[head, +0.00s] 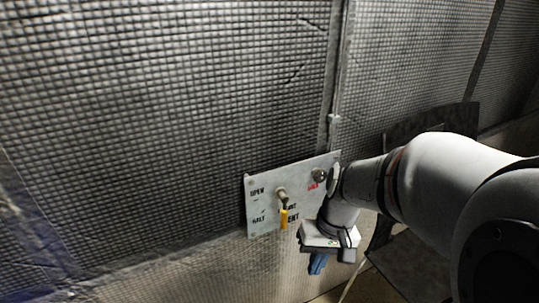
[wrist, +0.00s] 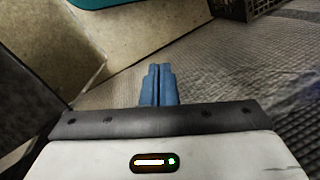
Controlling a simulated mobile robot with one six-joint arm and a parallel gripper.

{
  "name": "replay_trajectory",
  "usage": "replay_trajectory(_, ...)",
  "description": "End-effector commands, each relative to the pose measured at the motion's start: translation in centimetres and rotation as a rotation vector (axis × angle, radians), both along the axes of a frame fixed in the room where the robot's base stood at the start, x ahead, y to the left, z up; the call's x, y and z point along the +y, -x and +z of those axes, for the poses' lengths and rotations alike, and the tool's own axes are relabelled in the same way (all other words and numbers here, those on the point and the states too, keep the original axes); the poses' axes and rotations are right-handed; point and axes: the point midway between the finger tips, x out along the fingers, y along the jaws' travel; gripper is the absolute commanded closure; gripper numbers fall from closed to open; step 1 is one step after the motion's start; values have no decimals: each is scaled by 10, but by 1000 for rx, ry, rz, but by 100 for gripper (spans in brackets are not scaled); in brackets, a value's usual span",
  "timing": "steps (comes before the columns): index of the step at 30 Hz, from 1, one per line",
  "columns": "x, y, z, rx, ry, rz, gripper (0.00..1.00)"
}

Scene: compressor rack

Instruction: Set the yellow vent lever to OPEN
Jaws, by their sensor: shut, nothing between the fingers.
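The yellow vent lever (head: 284,218) hangs from a round pivot on a pale panel (head: 262,226) on the wall in the head view. The lever points almost straight down. The label OPEN stands at the panel's upper left, HALF at its lower left, and VENT is partly readable at the bottom. My gripper (head: 317,265) is right of and below the lever, apart from it, near the panel's lower right corner. In the wrist view my gripper's blue fingers (wrist: 158,84) are together and empty. The lever and panel do not show there.
A second round knob (head: 319,176) with a red label sits at the panel's upper right, close to my arm. The wall (head: 150,110) is covered in a gridded texture. A dark crate-like object (wrist: 245,8) shows at the top of the wrist view. The space left of the panel is clear.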

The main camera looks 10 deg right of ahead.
Motion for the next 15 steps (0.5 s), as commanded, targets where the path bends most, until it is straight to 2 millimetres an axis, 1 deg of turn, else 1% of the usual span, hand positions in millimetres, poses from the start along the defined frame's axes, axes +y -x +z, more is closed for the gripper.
replay_trajectory(1,-10,-10,27,29,-73,-39,100)
replay_trajectory(5,-35,-38,56,31,-282,-107,100)
replay_trajectory(6,-43,-46,63,17,-340,-126,100)
replay_trajectory(9,-66,-64,77,-37,-465,-172,100)
replay_trajectory(12,-85,-77,86,-95,-548,-204,100)
replay_trajectory(15,-98,-84,90,-138,-594,-222,100)
